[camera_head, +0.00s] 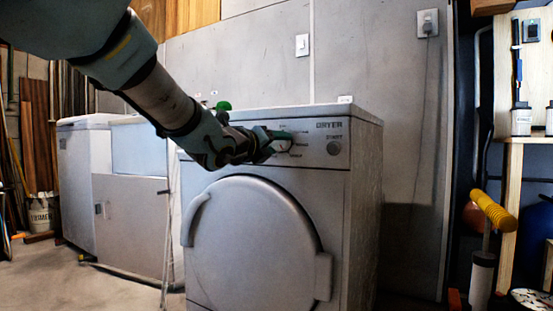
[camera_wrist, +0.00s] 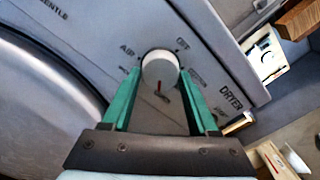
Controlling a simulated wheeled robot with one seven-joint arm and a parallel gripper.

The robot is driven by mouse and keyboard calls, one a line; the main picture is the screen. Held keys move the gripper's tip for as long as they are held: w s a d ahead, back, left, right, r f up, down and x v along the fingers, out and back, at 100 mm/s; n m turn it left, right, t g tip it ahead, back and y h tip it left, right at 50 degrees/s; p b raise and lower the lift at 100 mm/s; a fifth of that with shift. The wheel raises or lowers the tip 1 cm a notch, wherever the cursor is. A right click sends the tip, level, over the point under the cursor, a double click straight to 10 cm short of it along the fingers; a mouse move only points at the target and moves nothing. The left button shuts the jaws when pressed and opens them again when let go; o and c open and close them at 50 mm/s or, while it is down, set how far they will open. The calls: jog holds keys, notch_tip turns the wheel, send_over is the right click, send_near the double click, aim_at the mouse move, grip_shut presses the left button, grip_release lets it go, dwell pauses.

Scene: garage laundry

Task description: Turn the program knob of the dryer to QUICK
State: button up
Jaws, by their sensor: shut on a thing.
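The dryer (camera_head: 255,240) stands in the middle of the head view, with its round door below the control panel (camera_head: 225,133). My gripper (camera_head: 283,142) is at the panel and mostly hides the program knob there. In the wrist view the round, pale program knob (camera_wrist: 160,69) sits between the two green fingers of my gripper (camera_wrist: 159,73), which are shut on its sides. The knob's red mark points down in that picture, toward my gripper's palm. The labels AIR and OFF are readable around the knob; the label near the red mark is too blurred to read.
A round START button (camera_head: 334,148) is right of the knob, under the word DRYER. A white chest-like appliance (camera_head: 85,165) and a grey cabinet (camera_head: 130,210) stand at the left. Shelving with a yellow-handled thing (camera_head: 493,211) is at the right.

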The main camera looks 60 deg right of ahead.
jog(key=shift+f+m+b, duration=0.15)
jog(key=shift+m+b, duration=0.5)
jog(key=shift+m, duration=0.05)
jog(key=o, duration=1.4)
jog(key=shift+c, duration=0.2)
jog(key=shift+a, duration=0.1)
jog(key=a+p, duration=0.1)
jog(key=a, duration=0.9)
jog(key=shift+a+p, duration=0.3)
jog(key=shift+p, duration=0.1)
